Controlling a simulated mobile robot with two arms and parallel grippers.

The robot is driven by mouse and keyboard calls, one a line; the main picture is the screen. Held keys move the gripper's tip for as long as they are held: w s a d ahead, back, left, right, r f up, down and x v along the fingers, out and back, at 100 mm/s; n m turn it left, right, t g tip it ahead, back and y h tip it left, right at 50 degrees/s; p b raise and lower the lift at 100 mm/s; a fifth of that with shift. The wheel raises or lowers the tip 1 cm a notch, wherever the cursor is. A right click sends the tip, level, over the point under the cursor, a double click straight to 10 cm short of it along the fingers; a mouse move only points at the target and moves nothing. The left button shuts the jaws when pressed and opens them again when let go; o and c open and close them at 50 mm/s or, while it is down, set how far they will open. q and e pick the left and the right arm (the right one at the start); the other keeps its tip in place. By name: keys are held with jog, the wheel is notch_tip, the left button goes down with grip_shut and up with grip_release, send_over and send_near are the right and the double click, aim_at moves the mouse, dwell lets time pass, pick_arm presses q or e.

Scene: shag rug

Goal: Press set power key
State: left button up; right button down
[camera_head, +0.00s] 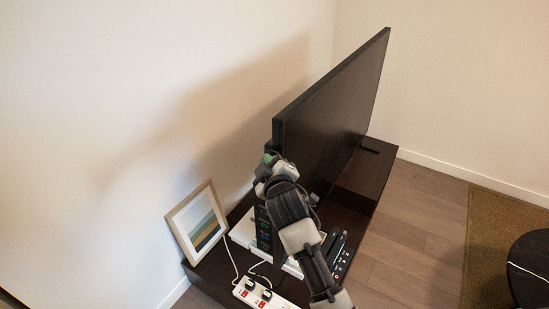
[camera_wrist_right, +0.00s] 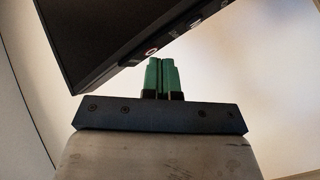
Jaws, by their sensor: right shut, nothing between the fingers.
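The television set (camera_head: 335,110) is a large thin black panel standing on a dark low cabinet. In the right wrist view its edge (camera_wrist_right: 112,84) carries a row of small keys. The nearest is a round key with a reddish ring (camera_wrist_right: 151,51), which looks like the power key. My right gripper (camera_head: 268,158) is at the set's near left edge. Its green fingertips (camera_wrist_right: 160,62) are shut together, empty, just below the ringed key in the picture; I cannot tell whether they touch it. My left gripper is not in view.
My right arm passes over these. A round black table (camera_head: 530,265) stands at the right on a rug (camera_head: 488,235).

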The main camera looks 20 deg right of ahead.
jog(key=shift+s+a, duration=0.5)
jog(key=shift+a, duration=0.05)
jog(key=shift+a, duration=0.1)
jog(key=shift+s+a+p, duration=0.2)
jog(key=shift+s+a, duration=0.55)
jog(key=shift+a, duration=0.2)
jog(key=shift+s+a+p, duration=0.15)
jog(key=shift+s+a, duration=0.6)
jog(key=shift+a, duration=0.2)
dwell(0.4)
